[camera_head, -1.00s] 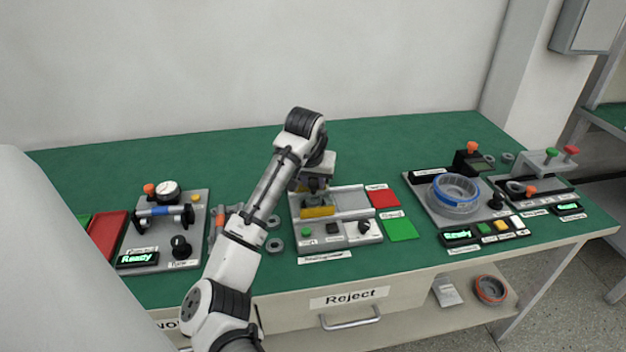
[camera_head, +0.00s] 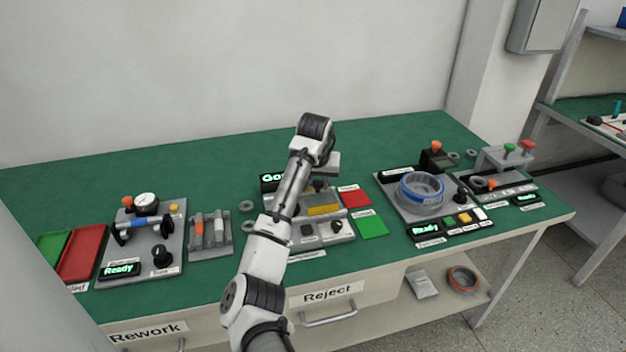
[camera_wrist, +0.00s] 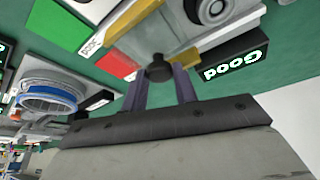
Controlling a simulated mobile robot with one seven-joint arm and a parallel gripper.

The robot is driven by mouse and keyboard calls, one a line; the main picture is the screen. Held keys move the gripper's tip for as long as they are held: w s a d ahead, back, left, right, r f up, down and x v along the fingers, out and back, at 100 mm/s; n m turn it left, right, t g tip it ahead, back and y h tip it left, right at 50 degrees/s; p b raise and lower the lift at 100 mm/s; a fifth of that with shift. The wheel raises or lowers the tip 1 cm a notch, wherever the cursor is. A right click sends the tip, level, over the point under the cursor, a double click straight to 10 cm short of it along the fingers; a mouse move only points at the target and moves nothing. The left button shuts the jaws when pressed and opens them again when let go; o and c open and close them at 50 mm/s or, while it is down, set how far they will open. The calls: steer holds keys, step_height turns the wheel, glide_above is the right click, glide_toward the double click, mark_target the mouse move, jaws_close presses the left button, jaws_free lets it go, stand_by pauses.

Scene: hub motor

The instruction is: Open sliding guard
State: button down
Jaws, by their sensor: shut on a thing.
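The sliding guard (camera_head: 323,211) shows as a yellow block at the right part of the middle station. In the wrist view its yellow edges (camera_wrist: 133,19) lie around a grey part with a black round knob (camera_wrist: 158,70). My gripper (camera_wrist: 162,80) is shut on this knob, with one finger on each side. In the head view my gripper (camera_head: 318,183) is at the guard, partly hidden by my arm. A display (camera_head: 270,179) reads "Good", partly covered by my arm.
A red pad (camera_head: 355,198) and a green pad (camera_head: 373,225) lie right of the station. A fixture with a blue-ringed part (camera_head: 421,187) stands further right. A holder with small cylinders (camera_head: 210,233) stands left. The back of the green bench is clear.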

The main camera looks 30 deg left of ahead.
steer(key=c, duration=1.1)
jaws_free()
steer(key=shift+r, duration=0.1)
steer(key=b+v, duration=0.2)
steer(key=v, duration=1.1)
steer(key=shift+s+r, duration=0.2)
steer(key=shift+r, duration=0.1)
